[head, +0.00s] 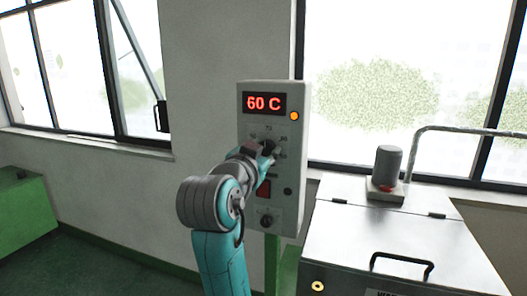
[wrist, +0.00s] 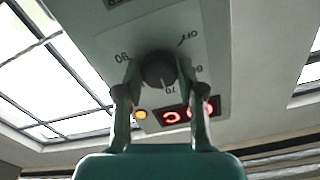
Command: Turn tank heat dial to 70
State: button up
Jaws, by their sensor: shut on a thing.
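The exact pointer angle is hard to read. My gripper (wrist: 158,78) is shut on the dial, one finger on each side. In the head view my gripper (head: 264,151) reaches the box and partly covers the dial.
An orange lamp (head: 294,115) is beside the display. A red switch (head: 264,188) and a lower knob (head: 266,221) sit below the dial. A metal tank (head: 385,222) with a lid handle (head: 402,260) stands to the right. Windows are on both sides.

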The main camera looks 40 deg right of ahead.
jog(key=o, duration=1.1)
jog(key=shift+o, duration=0.2)
jog(key=v, duration=1.2)
jog(key=shift+f, duration=0.1)
